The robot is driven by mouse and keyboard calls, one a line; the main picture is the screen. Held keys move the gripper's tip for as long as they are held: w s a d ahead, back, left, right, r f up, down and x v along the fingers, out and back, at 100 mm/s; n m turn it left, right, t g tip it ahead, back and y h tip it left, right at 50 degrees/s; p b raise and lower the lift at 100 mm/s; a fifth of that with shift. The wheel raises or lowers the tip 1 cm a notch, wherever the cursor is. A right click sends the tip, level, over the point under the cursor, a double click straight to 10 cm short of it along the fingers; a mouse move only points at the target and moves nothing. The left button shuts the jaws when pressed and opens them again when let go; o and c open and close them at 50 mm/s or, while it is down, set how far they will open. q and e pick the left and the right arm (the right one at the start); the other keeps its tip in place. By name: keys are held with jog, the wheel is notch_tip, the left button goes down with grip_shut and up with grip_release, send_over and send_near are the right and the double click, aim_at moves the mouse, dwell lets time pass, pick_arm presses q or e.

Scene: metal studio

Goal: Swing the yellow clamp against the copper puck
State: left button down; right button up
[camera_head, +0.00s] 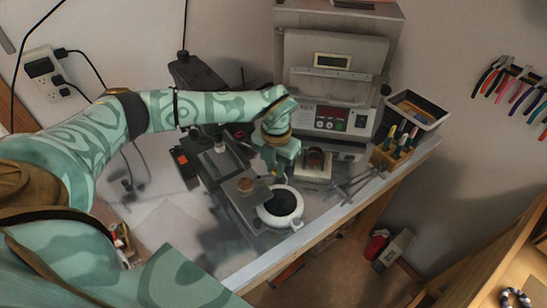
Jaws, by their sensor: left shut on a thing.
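My left arm reaches across from the left, and my left gripper (279,172) points down over the workbench. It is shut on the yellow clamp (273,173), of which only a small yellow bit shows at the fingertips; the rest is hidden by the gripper. The copper puck (246,185) is a small brownish disc on a dark flat plate (241,194), just left of and slightly below the gripper in the picture. I cannot tell whether the clamp touches the puck. My right gripper is not in view.
A grey instrument (325,121) stands behind. A wooden tool holder (387,157) and a dark bin (428,119) are at the right. The bench's front edge (330,217) runs diagonally.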

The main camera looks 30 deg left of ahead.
pick_arm(q)
jog(key=m+p, duration=0.1)
jog(key=s+d+m+p, duration=0.1)
jog(key=m, duration=0.1)
jog(key=shift+r+m, duration=0.2)
jog(key=shift+m, duration=0.1)
jog(key=shift+s+d+f+m+p, duration=0.1)
jog(key=shift+s+m+p, duration=0.25)
jog(key=shift+m+p, duration=0.4)
jog(key=shift+s+d+f+m+p, duration=0.1)
jog(key=shift+s+m+p, duration=0.3)
jog(key=shift+m, duration=0.55)
jog(key=c, duration=1.3)
grip_release()
jog(key=shift+r, duration=0.1)
notch_tip(320, 180, up, 16)
jog(key=shift+r, duration=0.1)
